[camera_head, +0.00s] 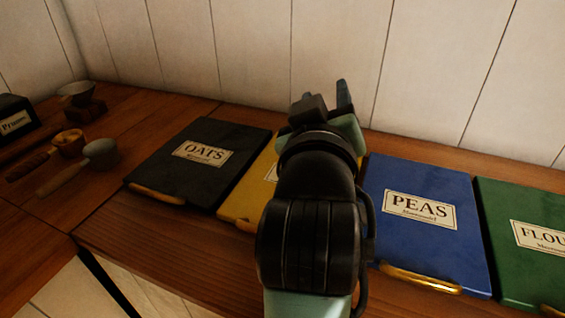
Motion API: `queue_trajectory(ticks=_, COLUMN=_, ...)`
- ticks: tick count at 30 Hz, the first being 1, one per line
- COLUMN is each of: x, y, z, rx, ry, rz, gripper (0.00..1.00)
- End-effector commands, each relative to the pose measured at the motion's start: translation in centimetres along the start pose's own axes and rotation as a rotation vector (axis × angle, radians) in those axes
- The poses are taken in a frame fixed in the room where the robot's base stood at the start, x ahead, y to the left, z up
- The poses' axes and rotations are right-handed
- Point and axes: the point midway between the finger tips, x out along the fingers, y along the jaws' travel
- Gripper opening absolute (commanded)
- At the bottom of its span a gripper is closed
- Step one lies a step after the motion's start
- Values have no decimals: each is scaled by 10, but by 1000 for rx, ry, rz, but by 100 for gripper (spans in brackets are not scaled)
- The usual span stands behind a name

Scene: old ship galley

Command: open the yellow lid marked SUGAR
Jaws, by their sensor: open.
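A yellow lid (258,180) lies flat in the counter between the black OATS lid and the blue PEAS lid. Only its left strip shows, with the edge of a pale label and part of the front rim. My arm hides the rest, so I cannot read the word on it. My gripper (327,98) is open, beyond the yellow lid's visible part and near the back wall. Its fingers point away from the camera, and nothing shows between them. I cannot tell its height above the lid.
The black OATS lid (205,160), blue PEAS lid (422,215) and green lid (525,235) lie shut with brass handles in front. Scoops (100,152) lie at left beside a dark labelled box (14,116). A plank wall (340,60) closes off the back.

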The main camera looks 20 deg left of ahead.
Motion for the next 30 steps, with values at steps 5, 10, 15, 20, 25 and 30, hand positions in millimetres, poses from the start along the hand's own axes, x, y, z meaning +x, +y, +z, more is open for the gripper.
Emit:
queue_trajectory(ticks=5, x=12, y=-19, z=-9, rx=-128, ry=-189, rz=-149, gripper=47)
queue_trajectory(ticks=10, x=11, y=-41, z=-4, rx=-257, ry=-353, rz=-302, gripper=47)
queue_trajectory(ticks=15, x=-3, y=-60, z=0, rx=-387, ry=-503, rz=-472, gripper=47)
queue_trajectory(ticks=20, x=-26, y=-73, z=0, rx=-509, ry=-632, rz=-643, gripper=47)
queue_trajectory(ticks=25, x=-58, y=-80, z=-3, rx=-634, ry=-755, rz=-836, gripper=47)
queue_trajectory(ticks=30, x=-87, y=-83, z=-6, rx=-729, ry=-843, rz=-995, gripper=47)
